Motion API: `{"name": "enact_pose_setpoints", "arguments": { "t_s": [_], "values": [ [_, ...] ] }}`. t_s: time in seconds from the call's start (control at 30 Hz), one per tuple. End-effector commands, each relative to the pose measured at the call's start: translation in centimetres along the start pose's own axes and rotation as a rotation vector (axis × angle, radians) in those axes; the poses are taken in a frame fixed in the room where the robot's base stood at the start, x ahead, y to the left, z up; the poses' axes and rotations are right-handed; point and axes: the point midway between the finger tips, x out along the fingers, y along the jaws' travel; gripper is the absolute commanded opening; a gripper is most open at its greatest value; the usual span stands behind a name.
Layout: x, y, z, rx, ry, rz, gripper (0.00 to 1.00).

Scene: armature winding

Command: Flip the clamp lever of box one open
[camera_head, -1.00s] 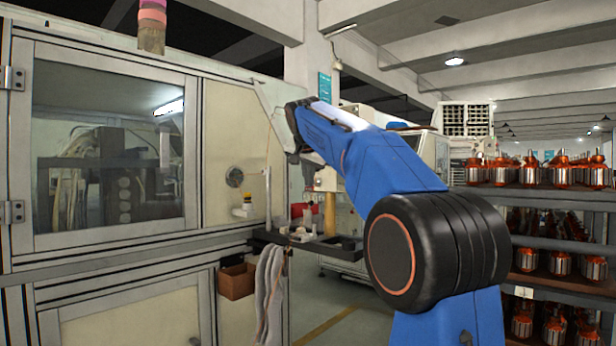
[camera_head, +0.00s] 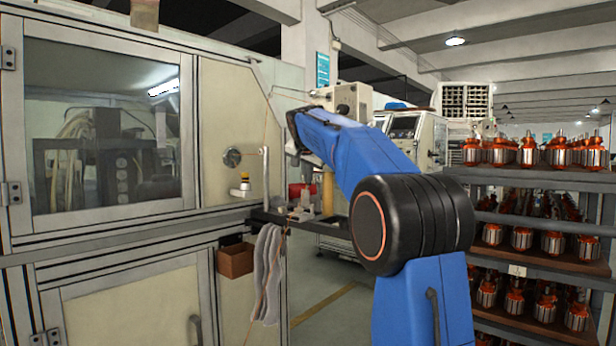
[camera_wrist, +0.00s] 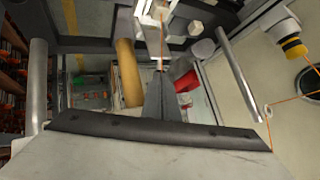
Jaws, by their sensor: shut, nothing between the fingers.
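My gripper (camera_wrist: 160,85) shows in the wrist view as dark, narrow fingers pressed together, with nothing between them. The fingers point toward a dark tray (camera_wrist: 98,46) with small pale fixtures (camera_wrist: 158,10) at the top of the picture. I cannot make out for certain which part is box one or its clamp lever. In the head view the tray (camera_head: 330,229) juts from the machine, with small fixtures (camera_head: 300,207) on it. My blue arm reaches toward that area, and its end and fingers are hidden there.
A tan cylinder (camera_wrist: 129,72) and a red object (camera_wrist: 186,81) are close to my fingers. Racks of armatures (camera_head: 545,180) fill the right.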

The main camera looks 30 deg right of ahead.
Motion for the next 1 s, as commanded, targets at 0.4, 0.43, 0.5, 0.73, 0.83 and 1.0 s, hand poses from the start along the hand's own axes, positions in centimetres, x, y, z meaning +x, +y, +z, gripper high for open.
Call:
{"name": "enact_pose_setpoints", "arguments": {
  "t_s": [0.4,0.43,0.5,0.73,0.83,1.0],
  "values": [
    [2.3,1.2,-2.5,0.002,-0.001,0.002,0.0],
    [2.4,1.3,-2.6,0.002,-0.001,0.002,0.0],
    [2.5,1.4,-2.8,0.0,0.0,0.001,0.0],
    [2.6,1.3,-2.7,-0.001,-0.001,0.001,0.0],
    [2.6,1.3,-2.6,-0.001,-0.002,0.002,0.0],
    [2.4,1.2,-2.2,-0.001,-0.003,0.002,0.0]
  ]
}}
